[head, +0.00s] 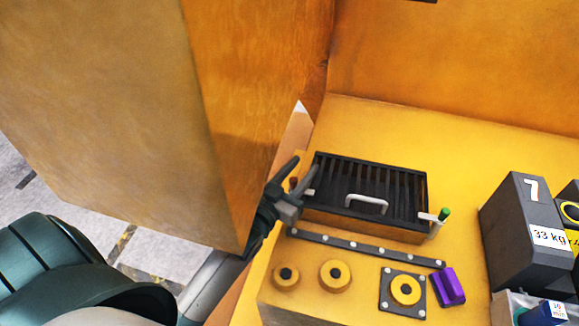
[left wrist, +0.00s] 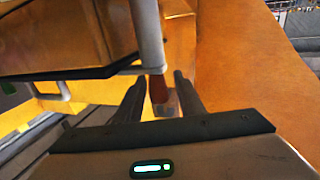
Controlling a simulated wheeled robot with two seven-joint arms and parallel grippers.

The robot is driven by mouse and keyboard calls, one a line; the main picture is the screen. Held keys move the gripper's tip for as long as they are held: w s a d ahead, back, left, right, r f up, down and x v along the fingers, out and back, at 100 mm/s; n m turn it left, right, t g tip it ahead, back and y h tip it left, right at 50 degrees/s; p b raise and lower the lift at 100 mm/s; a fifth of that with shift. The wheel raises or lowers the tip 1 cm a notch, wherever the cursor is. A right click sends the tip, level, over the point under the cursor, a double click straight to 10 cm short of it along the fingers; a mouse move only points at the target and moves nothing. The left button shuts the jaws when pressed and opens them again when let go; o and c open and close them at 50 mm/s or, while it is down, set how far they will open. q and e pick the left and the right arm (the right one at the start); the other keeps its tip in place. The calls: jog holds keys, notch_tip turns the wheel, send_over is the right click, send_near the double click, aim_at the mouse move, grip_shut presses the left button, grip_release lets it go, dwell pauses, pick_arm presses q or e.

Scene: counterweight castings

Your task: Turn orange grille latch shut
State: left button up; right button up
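The black grille (head: 375,190) lies on the yellow casting, with a white handle (head: 368,203) on top. The orange latch (head: 294,183) is at the grille's left end, mostly hidden behind my left gripper in the head view. In the left wrist view its dark orange-red grip (left wrist: 158,88) shows between the fingertips, below a pale grey bar. My left gripper (head: 292,182) is open, its fingers on either side of the grip with visible gaps. It also shows in the left wrist view (left wrist: 160,88). A green-tipped latch (head: 444,214) is at the grille's right end. My right gripper is not in view.
A tall orange wall (head: 235,90) stands close beside my left arm. In front of the grille are a bolted dark strip (head: 365,248), round yellow bosses (head: 335,276) and a purple block (head: 449,287). A dark 33 kg weight (head: 525,235) stands at right.

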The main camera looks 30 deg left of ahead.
pick_arm(q)
jog(key=s+b, duration=0.5)
jog(key=s, duration=1.2)
jog(key=shift+s+a, duration=0.15)
jog(key=shift+a, duration=0.25)
